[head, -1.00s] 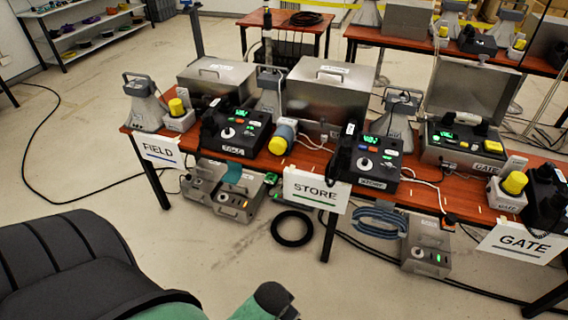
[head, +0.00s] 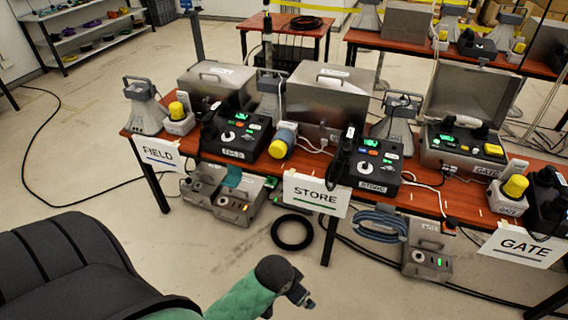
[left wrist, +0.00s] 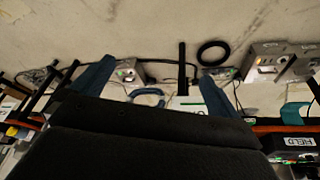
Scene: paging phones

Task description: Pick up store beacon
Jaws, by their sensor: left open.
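My left gripper (head: 303,295) is low in front of the table, well short of the beacon. In the left wrist view its two blue-grey fingers (left wrist: 157,75) are spread with nothing between them. The beacon is not clear in that view. My right gripper is not in view.
Other yellow-capped beacons stand upright at FIELD (head: 178,111) and GATE (head: 514,186). Metal cases (head: 327,97) and horn speakers (head: 146,105) line the table's back. Below are a black cable ring (head: 292,247) and blue cable coil (head: 379,236). The floor before the table is mostly clear.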

